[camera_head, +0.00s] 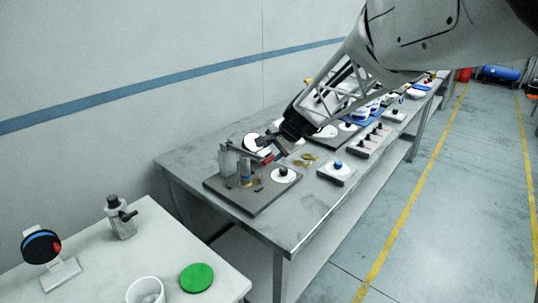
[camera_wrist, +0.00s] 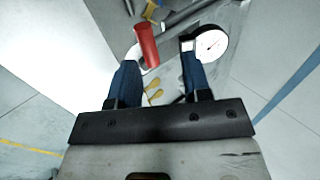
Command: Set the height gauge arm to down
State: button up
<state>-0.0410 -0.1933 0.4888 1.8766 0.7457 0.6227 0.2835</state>
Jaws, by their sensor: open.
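The height gauge stands on a dark base plate (camera_head: 262,203) on the long grey table. Its arm (camera_head: 249,154) juts out towards my gripper and ends in a red grip (camera_head: 266,158); I cannot tell its exact setting. A round white dial (camera_head: 257,143) shows behind it, and a dial (camera_wrist: 211,44) also shows in the wrist view, beside the right finger. My gripper (camera_head: 285,145) is open and close to the red grip. In the wrist view the red grip (camera_wrist: 147,45) appears between the fingertips (camera_wrist: 160,52), nearer the left one; contact is not clear.
A block with a blue knob (camera_head: 337,165) and gold-coloured pieces (camera_head: 309,159) lie right of the plate. More fixtures (camera_head: 373,138) line the table beyond. A nearer white table holds a green disc (camera_head: 196,277), a white cup (camera_head: 146,291) and a grey bottle (camera_head: 121,219).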

jog(key=shift+v, duration=0.85)
jog(key=shift+s, duration=0.1)
jog(key=s+d+n+h, duration=0.1)
jog(key=s+d+n, duration=0.2)
jog(key=s, duration=1)
jog(key=s+d+r+n+g+h, duration=0.1)
jog(key=s+d+n+h, duration=0.1)
jog(key=s, duration=1.1)
jog(key=s+d+n+g+h, duration=0.1)
jog(key=s+d+n+h, duration=0.1)
jog(key=s, duration=1.1)
jog(key=d+n, duration=0.1)
jog(key=d, duration=0.1)
jog(key=shift+d+r+n, duration=0.3)
jog(key=shift+r+n, duration=0.05)
jog(key=shift+n, duration=0.05)
